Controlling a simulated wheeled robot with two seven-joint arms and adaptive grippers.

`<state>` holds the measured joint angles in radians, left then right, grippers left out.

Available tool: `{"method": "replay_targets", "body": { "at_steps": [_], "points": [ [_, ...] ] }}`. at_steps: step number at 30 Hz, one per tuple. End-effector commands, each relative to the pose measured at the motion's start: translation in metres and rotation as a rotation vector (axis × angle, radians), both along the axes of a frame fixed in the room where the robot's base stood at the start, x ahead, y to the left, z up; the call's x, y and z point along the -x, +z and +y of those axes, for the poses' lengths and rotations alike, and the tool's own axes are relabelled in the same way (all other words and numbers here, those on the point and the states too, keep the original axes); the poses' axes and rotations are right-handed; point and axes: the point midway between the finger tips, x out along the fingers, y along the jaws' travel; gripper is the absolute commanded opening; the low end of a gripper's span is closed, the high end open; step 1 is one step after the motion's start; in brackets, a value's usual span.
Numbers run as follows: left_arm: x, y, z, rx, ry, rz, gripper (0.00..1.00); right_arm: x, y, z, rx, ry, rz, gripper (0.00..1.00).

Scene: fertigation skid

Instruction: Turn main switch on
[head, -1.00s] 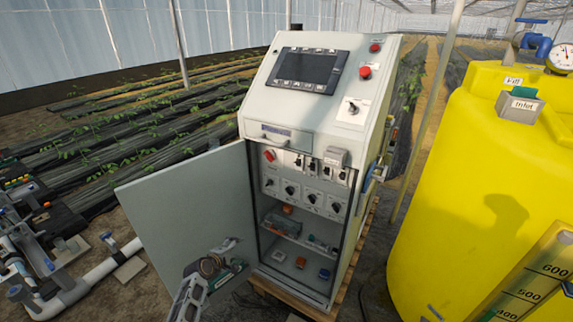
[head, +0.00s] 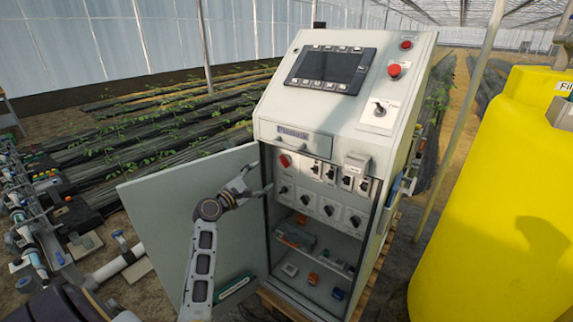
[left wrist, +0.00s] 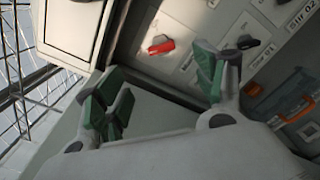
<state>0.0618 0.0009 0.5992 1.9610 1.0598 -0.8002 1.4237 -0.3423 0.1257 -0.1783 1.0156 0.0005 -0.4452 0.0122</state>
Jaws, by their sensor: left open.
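A red rotary switch (head: 285,160) sits at the upper left of the switch panel inside the open cabinet; its label is too small to read. In the left wrist view its red handle (left wrist: 161,47) lies roughly crosswise on a pale plate. My left gripper (head: 262,180) is open and empty, in front of the cabinet opening, just left of and below the red switch. In the left wrist view the green-padded fingers (left wrist: 160,88) are spread apart, with the red handle beyond the gap between them. They appear apart from it. My right gripper is not in view.
The cabinet door (head: 180,215) stands open to the left, behind my left arm. Several black knobs (head: 328,210) fill the panel. The sloped top carries a screen (head: 327,69), red buttons (head: 394,70) and a black switch (head: 379,109). A yellow tank (head: 500,200) stands right.

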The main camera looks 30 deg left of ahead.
Motion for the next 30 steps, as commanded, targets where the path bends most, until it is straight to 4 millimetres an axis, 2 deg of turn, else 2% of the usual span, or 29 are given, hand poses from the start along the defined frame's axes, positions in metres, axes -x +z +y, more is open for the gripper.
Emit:
{"method": "replay_targets", "body": {
  "at_steps": [8,14,30],
  "points": [
    [-0.002,0.0,0.0,-0.001,0.0,0.001,0.7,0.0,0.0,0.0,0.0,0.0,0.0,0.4],
    [-0.011,-0.001,-0.001,-0.002,-0.001,0.001,0.7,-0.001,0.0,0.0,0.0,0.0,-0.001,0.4],
    [-0.061,0.0,-0.005,-0.002,-0.001,0.001,0.7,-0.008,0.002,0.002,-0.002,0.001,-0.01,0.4]
  ]
}}
